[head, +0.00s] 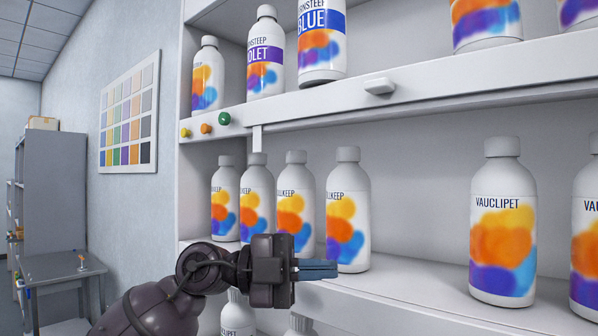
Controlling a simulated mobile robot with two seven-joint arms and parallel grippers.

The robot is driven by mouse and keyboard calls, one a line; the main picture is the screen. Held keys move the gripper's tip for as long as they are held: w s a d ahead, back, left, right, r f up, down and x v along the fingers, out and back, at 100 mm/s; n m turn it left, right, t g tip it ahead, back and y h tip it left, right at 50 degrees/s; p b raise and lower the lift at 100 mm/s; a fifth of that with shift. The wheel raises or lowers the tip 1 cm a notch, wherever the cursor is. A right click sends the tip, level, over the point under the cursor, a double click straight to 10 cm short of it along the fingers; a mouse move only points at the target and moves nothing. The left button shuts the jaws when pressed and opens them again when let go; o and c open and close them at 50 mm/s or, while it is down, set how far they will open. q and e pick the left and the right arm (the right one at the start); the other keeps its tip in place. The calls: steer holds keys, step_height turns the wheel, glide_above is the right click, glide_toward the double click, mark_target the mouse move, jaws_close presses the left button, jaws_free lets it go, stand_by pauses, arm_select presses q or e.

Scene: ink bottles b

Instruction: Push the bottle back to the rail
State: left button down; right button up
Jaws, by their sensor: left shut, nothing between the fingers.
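Several white bottles with orange, purple and blue labels stand upright on the middle shelf (420,300). A row of bottles with labels ending in "KEEP" is at its left; the rightmost of them (347,195) is nearest my left gripper. A "VAUCLIPET" bottle (503,225) stands apart to the right. My left gripper (333,268) is shut and empty, in front of the row, its fingers pointing right by the base of the rightmost "KEEP" bottle. I cannot tell whether they touch. I cannot pick out a rail behind the bottles for sure. My right gripper is not in view.
The upper shelf edge (440,85) runs above the bottles, with several more bottles on it. Another bottle (588,240) is cut off at the right edge. A wide gap lies between the "KEEP" row and "VAUCLIPET". Bottle tops (238,318) show below, partly hidden.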

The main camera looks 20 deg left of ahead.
arm_select(q)
step_height(320, 180, up, 14)
steer(key=s+a+r+n+t+y, duration=0.1)
steer(key=s+a+t+y, duration=0.1)
steer(key=t+y, duration=0.35)
steer(key=n+t+y, duration=0.7)
steer(key=t, duration=0.1)
glide_toward(308, 70)
steer(key=shift+h, duration=0.25)
steer(key=x, duration=0.7)
steer(key=shift+w+r, duration=0.1)
steer(key=shift+w, duration=0.25)
steer(key=shift+x, duration=1.85)
steer(key=shift+s, duration=0.1)
steer(key=v, duration=1)
steer(key=shift+s+a, duration=0.2)
steer(key=shift+s, duration=0.15)
